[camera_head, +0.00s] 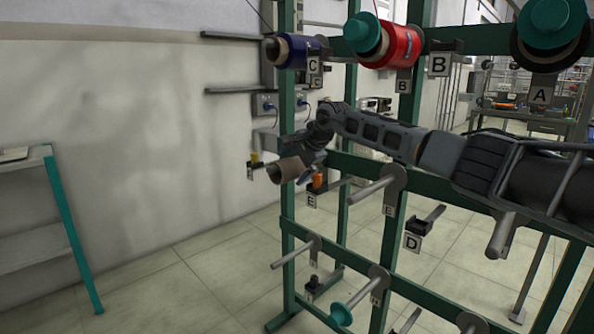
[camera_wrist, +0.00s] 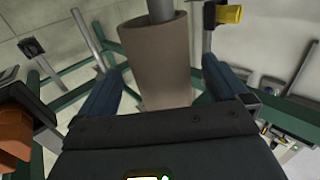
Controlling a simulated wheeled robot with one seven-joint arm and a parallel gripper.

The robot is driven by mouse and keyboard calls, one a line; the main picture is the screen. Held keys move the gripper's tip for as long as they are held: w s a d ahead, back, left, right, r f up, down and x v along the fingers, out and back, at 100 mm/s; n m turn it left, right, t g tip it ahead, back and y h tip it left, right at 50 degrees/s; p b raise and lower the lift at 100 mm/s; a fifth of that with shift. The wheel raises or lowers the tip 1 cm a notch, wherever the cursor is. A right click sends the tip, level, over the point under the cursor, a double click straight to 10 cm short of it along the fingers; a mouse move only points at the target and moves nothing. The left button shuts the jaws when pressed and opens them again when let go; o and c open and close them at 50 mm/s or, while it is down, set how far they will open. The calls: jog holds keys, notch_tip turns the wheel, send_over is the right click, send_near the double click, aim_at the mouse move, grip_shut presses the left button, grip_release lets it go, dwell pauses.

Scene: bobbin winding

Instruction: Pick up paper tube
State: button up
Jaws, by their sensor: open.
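The paper tube (camera_head: 288,169) is a plain brown hollow cylinder on the rack's left side in the head view, with one end facing left. In the wrist view the tube (camera_wrist: 160,62) sits between my two blue fingers, with a grey rod (camera_wrist: 160,10) at its far end. My gripper (camera_wrist: 162,72) is open, a finger on each side of the tube, with gaps showing. In the head view my gripper (camera_head: 305,165) is at the tube's right end, partly hidden by it and my wrist.
The green rack (camera_head: 288,225) has several bare grey pegs. Blue (camera_head: 295,52) and red (camera_head: 392,46) spools sit on top. An orange part (camera_head: 318,181) and a yellow part (camera_head: 254,157) are close to the tube. A shelf (camera_head: 50,235) stands left, with open floor between.

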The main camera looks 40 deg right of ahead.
jog(key=shift+x, duration=0.9)
jog(key=c, duration=1.1)
jog(key=shift+r, duration=0.35)
jog(key=shift+r+p, duration=0.35)
jog(key=shift+p, duration=0.1)
